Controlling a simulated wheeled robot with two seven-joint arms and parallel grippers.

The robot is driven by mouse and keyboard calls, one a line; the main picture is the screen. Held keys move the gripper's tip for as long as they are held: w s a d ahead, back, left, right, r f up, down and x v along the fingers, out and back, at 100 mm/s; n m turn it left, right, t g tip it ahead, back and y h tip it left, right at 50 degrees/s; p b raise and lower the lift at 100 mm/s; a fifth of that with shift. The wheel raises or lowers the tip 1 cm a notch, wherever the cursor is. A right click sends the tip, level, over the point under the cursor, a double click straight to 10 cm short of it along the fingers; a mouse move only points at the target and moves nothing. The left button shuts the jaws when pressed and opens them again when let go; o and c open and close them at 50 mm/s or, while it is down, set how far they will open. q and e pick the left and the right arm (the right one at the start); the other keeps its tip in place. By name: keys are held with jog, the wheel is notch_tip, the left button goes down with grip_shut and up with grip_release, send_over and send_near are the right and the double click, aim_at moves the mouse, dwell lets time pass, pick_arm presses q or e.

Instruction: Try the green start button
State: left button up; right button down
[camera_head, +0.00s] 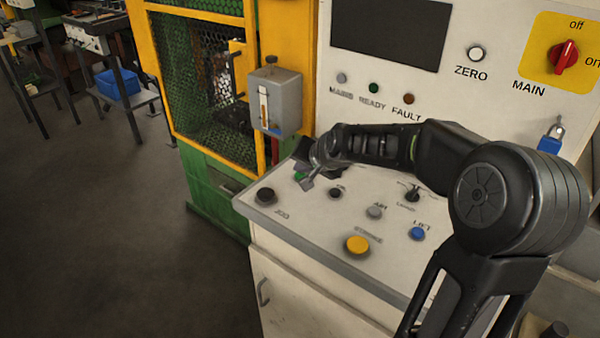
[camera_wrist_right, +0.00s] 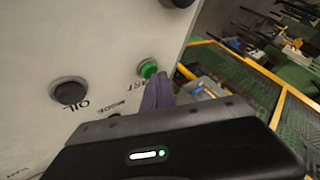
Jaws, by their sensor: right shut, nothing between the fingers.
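The green start button (camera_head: 299,176) is on the sloping white control desk, mostly hidden behind my right gripper in the head view. In the right wrist view the green button (camera_wrist_right: 148,68) shows clearly, with part of its label readable as "ART". My right gripper (camera_head: 307,181) is shut and empty, its fingertips right beside the button. In the wrist view the shut fingers (camera_wrist_right: 157,92) reach up to the button's edge. I cannot tell whether they touch it. My left gripper is not in view.
The desk also carries a black button (camera_head: 265,195), a yellow button (camera_head: 357,244), a blue LIFT button (camera_head: 416,233) and a grey button (camera_head: 375,212). Behind stand the upright panel with a red main switch (camera_head: 563,57), and a grey box (camera_head: 276,103) beside the yellow-framed mesh guard.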

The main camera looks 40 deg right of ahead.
jog(key=shift+r+p, duration=0.35)
jog(key=shift+r, duration=0.3)
notch_tip(320, 180, up, 5)
jog(key=p, duration=0.4)
dwell(0.9)
